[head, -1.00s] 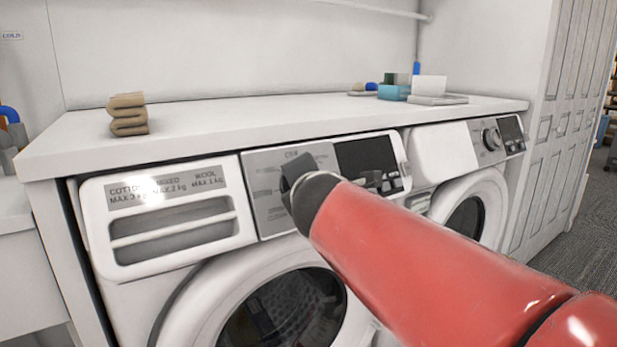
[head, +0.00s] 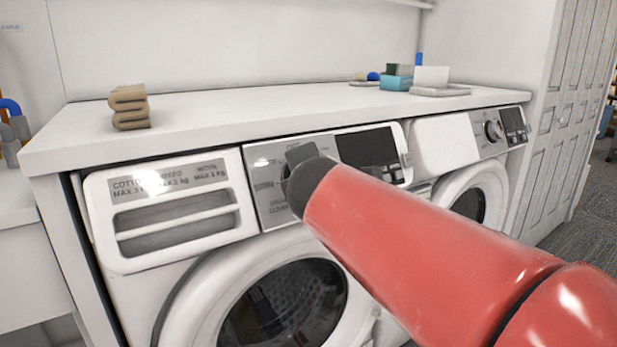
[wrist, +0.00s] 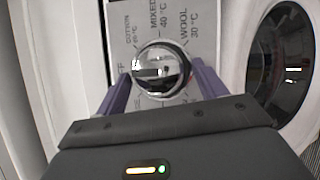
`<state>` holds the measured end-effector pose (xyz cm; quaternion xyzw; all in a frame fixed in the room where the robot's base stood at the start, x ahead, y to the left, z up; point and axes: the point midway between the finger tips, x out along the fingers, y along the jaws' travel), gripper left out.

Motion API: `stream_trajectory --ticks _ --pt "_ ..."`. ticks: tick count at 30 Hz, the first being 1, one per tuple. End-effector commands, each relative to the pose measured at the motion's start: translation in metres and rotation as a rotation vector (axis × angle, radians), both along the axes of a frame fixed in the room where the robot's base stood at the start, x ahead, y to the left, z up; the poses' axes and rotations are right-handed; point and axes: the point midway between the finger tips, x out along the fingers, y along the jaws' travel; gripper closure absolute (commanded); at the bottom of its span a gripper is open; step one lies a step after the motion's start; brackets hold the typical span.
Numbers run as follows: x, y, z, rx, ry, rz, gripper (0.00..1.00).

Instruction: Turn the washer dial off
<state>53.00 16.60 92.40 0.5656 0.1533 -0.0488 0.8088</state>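The washer (head: 268,292) on the left stands under the counter, with a round glass door and a grey control panel (head: 262,172). In the wrist view its chrome dial (wrist: 161,70) sits on the labelled panel, with COTTON, MIXED and WOOL printed around it. My gripper (wrist: 163,84) has its two purple fingers apart, one on each side of the dial. I cannot tell whether the fingers touch it. In the head view my red arm hides the dial and most of the gripper (head: 300,154).
A second machine with a dial (head: 493,131) stands to the right. The white counter (head: 230,118) above bears folded tan cloths (head: 129,108), a blue box (head: 396,83) and a white tray (head: 440,91).

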Motion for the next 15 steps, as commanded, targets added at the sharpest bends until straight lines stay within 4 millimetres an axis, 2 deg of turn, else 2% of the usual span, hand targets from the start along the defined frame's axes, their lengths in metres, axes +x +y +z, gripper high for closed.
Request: stream_trajectory --ticks 10,15 --pt "-0.002 0.001 0.002 0.000 -0.003 0.002 0.23" --pt "-0.023 -0.001 0.010 0.000 -0.004 0.003 0.23"
